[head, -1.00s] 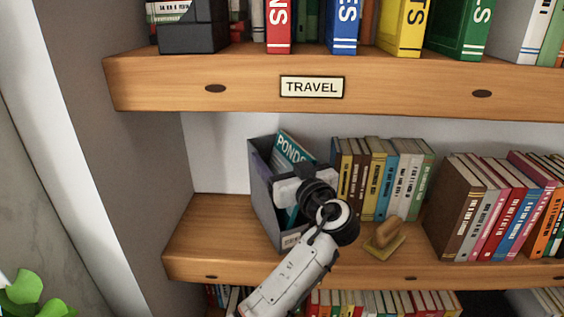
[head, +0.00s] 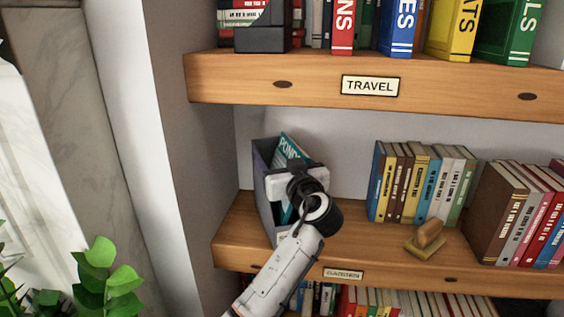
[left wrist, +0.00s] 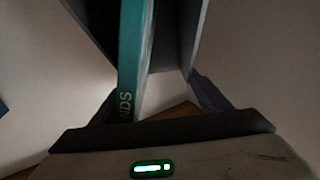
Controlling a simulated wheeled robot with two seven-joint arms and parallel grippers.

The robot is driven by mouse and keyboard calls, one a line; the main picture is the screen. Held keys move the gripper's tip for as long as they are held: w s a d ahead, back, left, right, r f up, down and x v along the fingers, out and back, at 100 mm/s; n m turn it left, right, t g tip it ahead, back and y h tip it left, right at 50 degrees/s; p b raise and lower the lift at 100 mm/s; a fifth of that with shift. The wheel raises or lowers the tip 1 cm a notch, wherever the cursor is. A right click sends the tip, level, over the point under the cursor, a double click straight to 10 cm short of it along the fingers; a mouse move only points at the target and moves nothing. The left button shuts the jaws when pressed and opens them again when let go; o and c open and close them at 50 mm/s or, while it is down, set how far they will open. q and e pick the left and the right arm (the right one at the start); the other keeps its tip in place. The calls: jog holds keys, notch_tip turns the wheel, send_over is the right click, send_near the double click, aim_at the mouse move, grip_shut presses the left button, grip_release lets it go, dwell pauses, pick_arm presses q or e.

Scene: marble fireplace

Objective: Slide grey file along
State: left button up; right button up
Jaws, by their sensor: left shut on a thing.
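The grey file (head: 264,190) stands upright on the wooden shelf below the TRAVEL label, close to the shelf's left side wall. A teal book (head: 290,148) marked PONDS leans inside it. My left gripper (head: 296,188) is at the file's front and shut on it; its wrist hides the file's lower right part. In the left wrist view, the grey file (left wrist: 181,40) and teal book (left wrist: 132,60) rise between the fingers (left wrist: 155,98). The exact finger contact is dark. My right gripper is not in view.
A row of books (head: 415,185) stands right of the file, with bare shelf between. A wooden stamp-like block (head: 427,238) lies before them. The upper shelf (head: 450,95) overhangs above. A plant (head: 95,270) is at lower left.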

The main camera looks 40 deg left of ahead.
pick_arm(q)
jog(key=shift+s+a, duration=0.5)
jog(key=shift+a, duration=0.2)
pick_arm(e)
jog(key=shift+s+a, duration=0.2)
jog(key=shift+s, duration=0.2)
pick_arm(q)
jog(key=o, duration=1.3)
jog(key=shift+o, duration=0.2)
jog(key=v, duration=1)
jog(key=shift+d, duration=0.15)
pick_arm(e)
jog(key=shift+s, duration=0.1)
pick_arm(q)
jog(key=shift+r, duration=0.1)
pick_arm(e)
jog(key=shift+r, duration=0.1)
